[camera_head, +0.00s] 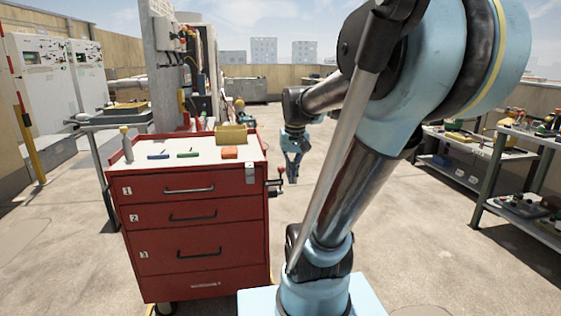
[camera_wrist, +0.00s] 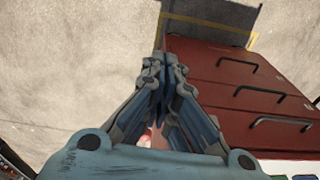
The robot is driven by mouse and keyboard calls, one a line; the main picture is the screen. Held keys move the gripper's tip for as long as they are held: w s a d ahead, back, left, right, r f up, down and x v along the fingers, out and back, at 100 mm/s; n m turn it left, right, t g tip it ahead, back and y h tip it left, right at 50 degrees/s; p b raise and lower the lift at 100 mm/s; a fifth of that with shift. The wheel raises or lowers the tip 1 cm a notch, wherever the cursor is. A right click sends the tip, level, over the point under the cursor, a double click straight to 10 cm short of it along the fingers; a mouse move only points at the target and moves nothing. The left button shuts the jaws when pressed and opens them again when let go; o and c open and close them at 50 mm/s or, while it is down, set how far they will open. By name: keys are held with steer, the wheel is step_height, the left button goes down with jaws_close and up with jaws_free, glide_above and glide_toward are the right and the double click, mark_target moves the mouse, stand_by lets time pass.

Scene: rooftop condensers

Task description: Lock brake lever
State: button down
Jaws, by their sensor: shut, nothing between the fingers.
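The red tool cart (camera_head: 195,215) has several drawers and stands left of my arm. A brake lever with a red handle (camera_head: 281,172) sticks out from the cart's right side near its top. My gripper (camera_head: 292,178) is just right of the lever in the head view and points down. Whether it touches the lever cannot be told. In the wrist view my gripper (camera_wrist: 164,66) has its fingertips together with nothing between them. The cart (camera_wrist: 205,65) lies right of the fingers there. A small reddish patch shows between the finger links, and I cannot tell what it is.
Loaded shelves (camera_head: 520,190) stand at the right. The concrete floor (camera_head: 400,230) between is clear.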

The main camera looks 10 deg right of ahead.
steer(key=w+d+r+g, duration=0.1)
steer(key=w+r, duration=0.2)
steer(key=w, duration=1.1)
steer(key=w+d+r+m, duration=0.1)
steer(key=w+r, duration=0.3)
steer(key=w, duration=1)
steer(key=shift+d+m+g, duration=0.15)
steer(key=shift+m+g, duration=0.15)
steer(key=shift+g, duration=0.1)
steer(key=shift+f, duration=0.15)
steer(key=s+a+f, duration=0.1)
steer(key=s+f, duration=0.3)
steer(key=f, duration=0.6)
steer(key=shift+s+a+f, duration=0.15)
steer(key=shift+s+f, duration=0.05)
steer(key=shift+f, duration=0.1)
